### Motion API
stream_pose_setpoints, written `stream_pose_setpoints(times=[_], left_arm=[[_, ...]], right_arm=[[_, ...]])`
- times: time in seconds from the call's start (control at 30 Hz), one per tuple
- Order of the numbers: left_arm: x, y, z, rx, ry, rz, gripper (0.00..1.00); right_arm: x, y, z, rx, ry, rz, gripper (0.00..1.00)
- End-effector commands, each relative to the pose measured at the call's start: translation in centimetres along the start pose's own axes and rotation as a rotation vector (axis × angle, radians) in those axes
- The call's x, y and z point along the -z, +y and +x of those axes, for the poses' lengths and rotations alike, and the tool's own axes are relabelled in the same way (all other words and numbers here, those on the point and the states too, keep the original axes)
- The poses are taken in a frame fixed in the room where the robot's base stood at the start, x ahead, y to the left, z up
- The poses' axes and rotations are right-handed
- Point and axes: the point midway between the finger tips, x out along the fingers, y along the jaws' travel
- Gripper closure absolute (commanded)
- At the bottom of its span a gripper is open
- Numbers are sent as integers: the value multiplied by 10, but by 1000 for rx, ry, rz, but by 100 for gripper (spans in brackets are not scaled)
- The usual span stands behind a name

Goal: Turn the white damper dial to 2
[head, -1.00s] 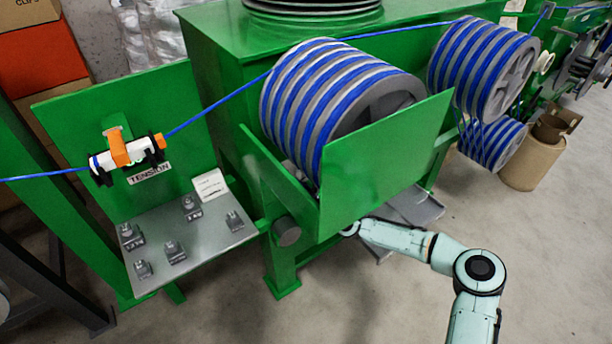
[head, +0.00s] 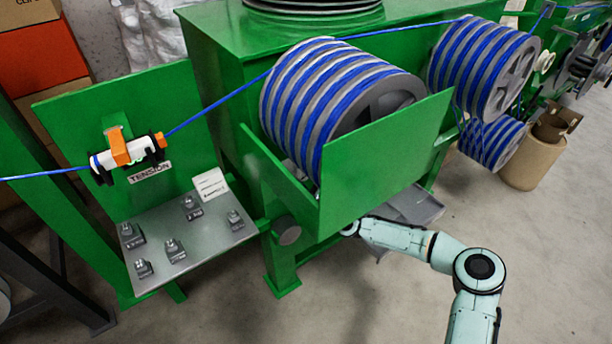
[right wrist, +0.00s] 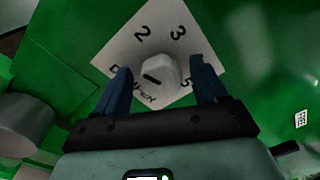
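The white damper dial (right wrist: 158,72) shows in the right wrist view, on a white plate (right wrist: 125,48) with black numerals. The 2, 3 and 5 can be read; other markings are partly covered by my fingers. A dark mark is on the dial's lower left side, away from the 2. My right gripper (right wrist: 160,66) is open, its two blue fingers on either side of the dial. I cannot tell if they touch it. In the head view, my right arm reaches under the green trough, where the gripper and dial are hidden. My left gripper is not in view.
The green trough (head: 385,160) with a blue-wound drum (head: 325,100) stands above my right arm. A metal shelf (head: 190,250) with clamps is at left. A grey round knob (head: 287,231) sticks out of the frame nearby. Floor at front right is clear.

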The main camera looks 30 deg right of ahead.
Motion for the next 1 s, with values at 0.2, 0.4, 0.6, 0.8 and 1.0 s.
stream_pose_setpoints(times=[0.2, 0.4, 0.6, 0.8, 1.0], left_arm=[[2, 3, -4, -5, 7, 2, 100], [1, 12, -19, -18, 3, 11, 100], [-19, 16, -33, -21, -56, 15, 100], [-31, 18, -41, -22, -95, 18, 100], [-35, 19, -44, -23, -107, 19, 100]], right_arm=[[1, -1, -10, -1, 2, 0, 28], [0, -2, -48, -1, 3, 1, 28], [0, -2, -94, -1, 3, 3, 28], [0, -1, -124, 0, 1, 1, 28], [0, 0, -134, 0, 0, 1, 28]])
